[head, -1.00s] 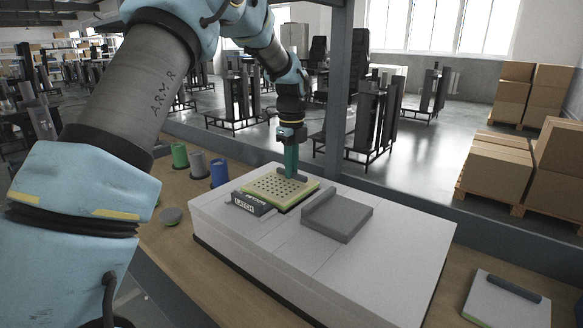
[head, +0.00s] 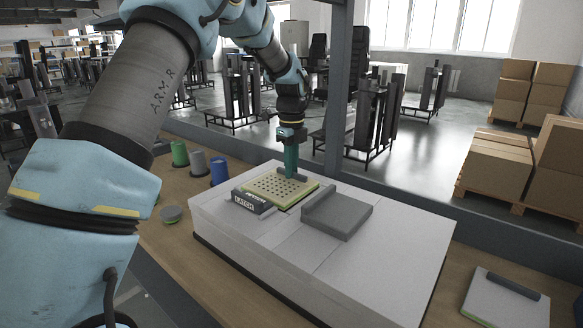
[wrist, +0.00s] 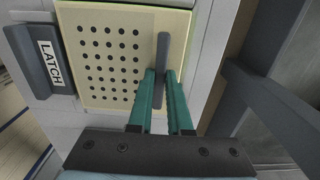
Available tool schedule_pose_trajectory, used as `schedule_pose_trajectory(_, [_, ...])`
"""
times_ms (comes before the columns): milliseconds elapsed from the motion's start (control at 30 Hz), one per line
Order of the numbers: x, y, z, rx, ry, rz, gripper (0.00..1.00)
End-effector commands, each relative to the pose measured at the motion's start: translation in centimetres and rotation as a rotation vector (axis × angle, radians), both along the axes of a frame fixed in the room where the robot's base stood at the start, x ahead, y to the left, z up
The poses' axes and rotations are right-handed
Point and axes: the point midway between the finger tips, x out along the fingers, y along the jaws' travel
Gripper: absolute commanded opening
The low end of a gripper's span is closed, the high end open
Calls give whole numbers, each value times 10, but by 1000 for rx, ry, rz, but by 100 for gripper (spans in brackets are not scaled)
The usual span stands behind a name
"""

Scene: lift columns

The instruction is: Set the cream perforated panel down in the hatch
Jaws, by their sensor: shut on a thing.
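The cream perforated panel (head: 281,189) lies nearly flat at the top of the white box, beside the dark latch block. It also shows in the wrist view (wrist: 108,62), with rows of holes and a dark grey handle bar (wrist: 163,62) near one edge. My gripper (head: 291,172) has green fingers, seen in the wrist view (wrist: 160,82) on both sides of the handle bar and shut on it. The hatch opening is hidden under the panel, and I cannot tell whether the panel is fully seated. The latch block (head: 252,201) is labelled LATCH.
The white box (head: 330,262) carries a grey raised block (head: 338,214) right of the panel. Green, grey and blue cups (head: 219,171) stand left of it, near a small grey disc (head: 171,213). A white plate with a dark bar (head: 508,302) lies at right.

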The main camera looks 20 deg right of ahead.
Motion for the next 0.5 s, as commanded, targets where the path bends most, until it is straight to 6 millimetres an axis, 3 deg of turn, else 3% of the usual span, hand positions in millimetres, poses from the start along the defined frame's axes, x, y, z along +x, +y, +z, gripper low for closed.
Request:
schedule_pose_trajectory(67, [0, 0, 0, 0, 0, 0, 0])
schedule_pose_trajectory(100, [0, 0, 0, 0, 0, 0, 21])
schedule_pose_trajectory(300, [0, 0, 0, 0, 0, 0, 44])
schedule_pose_trajectory(367, [0, 0, 0, 0, 0, 0, 51])
schedule_pose_trajectory(500, [0, 0, 0, 0, 0, 0, 52])
